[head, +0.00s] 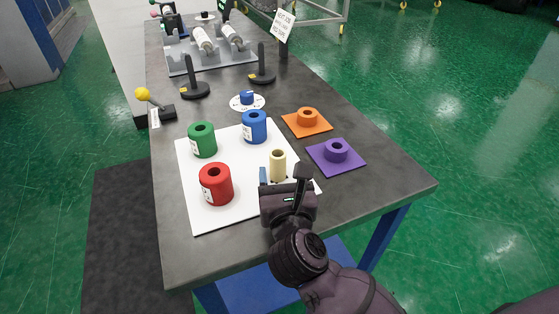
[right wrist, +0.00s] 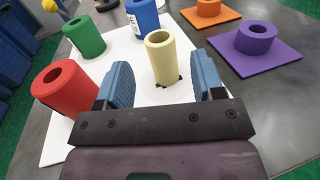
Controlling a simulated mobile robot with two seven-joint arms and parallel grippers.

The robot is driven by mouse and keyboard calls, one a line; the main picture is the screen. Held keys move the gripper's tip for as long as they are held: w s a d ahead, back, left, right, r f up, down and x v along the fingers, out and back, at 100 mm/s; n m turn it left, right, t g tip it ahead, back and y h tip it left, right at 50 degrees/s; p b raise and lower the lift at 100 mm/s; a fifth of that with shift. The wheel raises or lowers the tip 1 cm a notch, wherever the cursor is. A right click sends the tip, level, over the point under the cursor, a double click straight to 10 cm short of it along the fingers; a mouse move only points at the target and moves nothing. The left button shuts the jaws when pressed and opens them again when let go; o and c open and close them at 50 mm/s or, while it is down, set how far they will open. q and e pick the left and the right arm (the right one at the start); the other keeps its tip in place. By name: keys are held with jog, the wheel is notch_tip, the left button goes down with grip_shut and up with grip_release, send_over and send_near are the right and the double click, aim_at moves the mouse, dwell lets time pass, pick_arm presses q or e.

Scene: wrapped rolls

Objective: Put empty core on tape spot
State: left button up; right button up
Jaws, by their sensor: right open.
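The empty core, a pale yellow hollow tube (head: 278,165), stands upright near the right edge of the white board (head: 210,220). It also shows in the right wrist view (right wrist: 162,60). Small dark tape marks (right wrist: 180,84) show on the board at its base; the tube hides part of them, so I cannot tell how well it is centred there. My right gripper (head: 283,172) is open. In the right wrist view its blue-padded fingers (right wrist: 160,78) are on either side of the tube's line, with visible gaps and no contact. My left gripper is not in view.
Red (head: 216,184), green (head: 202,140) and blue (head: 254,127) rolls stand on the board. Orange (head: 307,121) and purple (head: 337,154) pieces sit right on matching mats. Two black posts (head: 262,68) and a roller stand are behind. The table's front right is clear.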

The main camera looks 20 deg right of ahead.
jog(key=v, duration=0.6)
jog(key=shift+s+a, duration=0.1)
jog(key=shift+s, duration=0.25)
